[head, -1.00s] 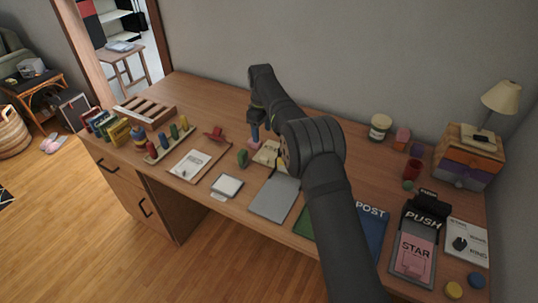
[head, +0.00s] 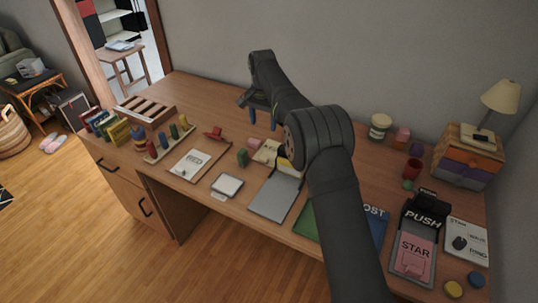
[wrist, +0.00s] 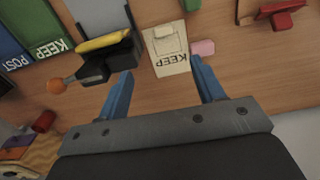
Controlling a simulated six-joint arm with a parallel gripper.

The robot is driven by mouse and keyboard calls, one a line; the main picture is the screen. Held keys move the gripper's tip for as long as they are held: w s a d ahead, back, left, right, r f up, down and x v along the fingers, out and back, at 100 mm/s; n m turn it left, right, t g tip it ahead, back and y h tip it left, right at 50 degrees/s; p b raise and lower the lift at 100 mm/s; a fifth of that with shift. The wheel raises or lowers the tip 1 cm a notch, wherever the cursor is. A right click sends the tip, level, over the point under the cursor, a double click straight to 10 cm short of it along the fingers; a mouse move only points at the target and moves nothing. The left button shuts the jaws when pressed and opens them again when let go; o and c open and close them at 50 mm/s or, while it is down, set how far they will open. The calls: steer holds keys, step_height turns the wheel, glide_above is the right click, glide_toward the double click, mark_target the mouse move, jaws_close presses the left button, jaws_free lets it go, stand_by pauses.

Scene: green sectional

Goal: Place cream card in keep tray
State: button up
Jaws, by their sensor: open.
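A green tray (wrist: 28,25) marked KEEP is at the upper left of the wrist view. In the head view the green tray (head: 307,222) is mostly hidden by my arm. My gripper (head: 263,121) is open and empty, above the desk behind the card. In the wrist view my gripper's blue fingers (wrist: 160,68) are spread, with the card beyond and between their tips.
A pink block (wrist: 203,48) sits close beside the card. A grey tray (head: 274,198) and blue POST tray (head: 378,225) flank the green tray.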

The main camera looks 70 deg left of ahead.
glide_above(263, 157)
steer(key=f, duration=1.1)
steer(key=shift+d+f, duration=0.35)
steer(key=shift+d, duration=0.05)
steer(key=shift+a+f, duration=0.15)
steer(key=shift+f, duration=1.2)
steer(key=shift+a+f, duration=0.15)
steer(key=shift+f, duration=1.2)
steer(key=shift+c, duration=0.4)
steer(key=c, duration=1)
steer(key=shift+r, duration=0.1)
steer(key=shift+c, duration=0.2)
